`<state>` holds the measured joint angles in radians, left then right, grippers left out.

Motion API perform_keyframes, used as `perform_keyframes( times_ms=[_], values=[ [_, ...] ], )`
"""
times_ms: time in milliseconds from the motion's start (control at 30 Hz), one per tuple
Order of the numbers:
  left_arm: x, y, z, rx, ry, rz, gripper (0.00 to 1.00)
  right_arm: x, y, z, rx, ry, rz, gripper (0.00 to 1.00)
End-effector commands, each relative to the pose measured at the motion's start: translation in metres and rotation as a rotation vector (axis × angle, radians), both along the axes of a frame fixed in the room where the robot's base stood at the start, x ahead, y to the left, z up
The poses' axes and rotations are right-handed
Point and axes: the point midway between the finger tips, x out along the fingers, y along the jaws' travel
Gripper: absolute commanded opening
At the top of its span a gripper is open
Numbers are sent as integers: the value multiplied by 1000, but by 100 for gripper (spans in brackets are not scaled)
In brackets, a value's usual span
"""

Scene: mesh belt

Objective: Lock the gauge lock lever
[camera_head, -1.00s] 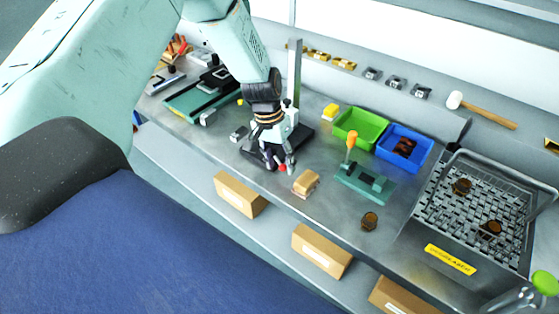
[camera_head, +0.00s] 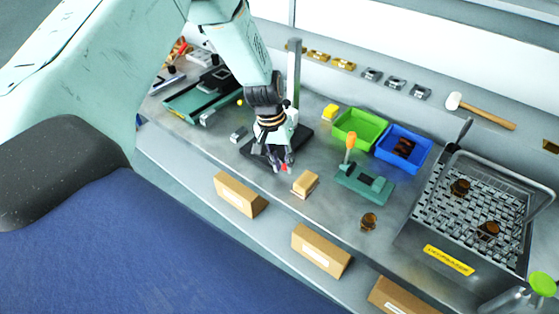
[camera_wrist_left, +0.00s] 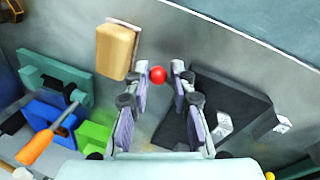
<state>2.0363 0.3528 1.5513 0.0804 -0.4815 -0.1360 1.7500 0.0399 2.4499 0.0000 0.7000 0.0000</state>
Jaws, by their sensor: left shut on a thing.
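The gauge has a black base (camera_head: 248,150) and a grey upright column (camera_head: 294,80) on the bench. Its lock lever ends in a red ball knob (camera_head: 284,167), low at the front of the base; the lever's arm is mostly hidden. My left gripper (camera_head: 280,164) reaches down in front of the column and is shut on the lever at the knob. In the left wrist view the red knob (camera_wrist_left: 158,75) sits between the two fingertips, and the black base (camera_wrist_left: 235,110) lies to their right. My right gripper is not in view.
A tan block (camera_head: 305,184) lies close to the right of my left gripper. Beyond are a teal fixture (camera_head: 365,185) with an orange-handled tool (camera_head: 350,141), a green bin (camera_head: 360,129), a blue bin (camera_head: 425,150) and a mesh belt unit (camera_head: 470,210).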

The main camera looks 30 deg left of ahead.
Motion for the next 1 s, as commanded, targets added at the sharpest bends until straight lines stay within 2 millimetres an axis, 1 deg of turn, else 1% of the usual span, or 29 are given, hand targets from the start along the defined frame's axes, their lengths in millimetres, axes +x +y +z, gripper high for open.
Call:
perform_keyframes(
  times_ms=[33, 200, 300, 667, 700, 900, 1000],
  values=[
    [9, 1, 6, 7, -19, 50, 0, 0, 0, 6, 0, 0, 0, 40],
    [17, -1, 6, 7, -19, 203, 0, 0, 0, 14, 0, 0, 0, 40],
    [20, -1, 6, 6, -21, 255, 0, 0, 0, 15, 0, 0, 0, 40],
    [21, -1, 5, 5, -23, 277, 0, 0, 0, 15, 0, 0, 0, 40],
    [21, -1, 5, 5, -23, 277, 26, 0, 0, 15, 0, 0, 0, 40],
    [21, -1, 5, 5, -22, 276, 43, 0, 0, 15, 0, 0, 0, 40],
    [20, -2, 4, 4, -20, 276, 50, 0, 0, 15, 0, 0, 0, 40]
  ],
)
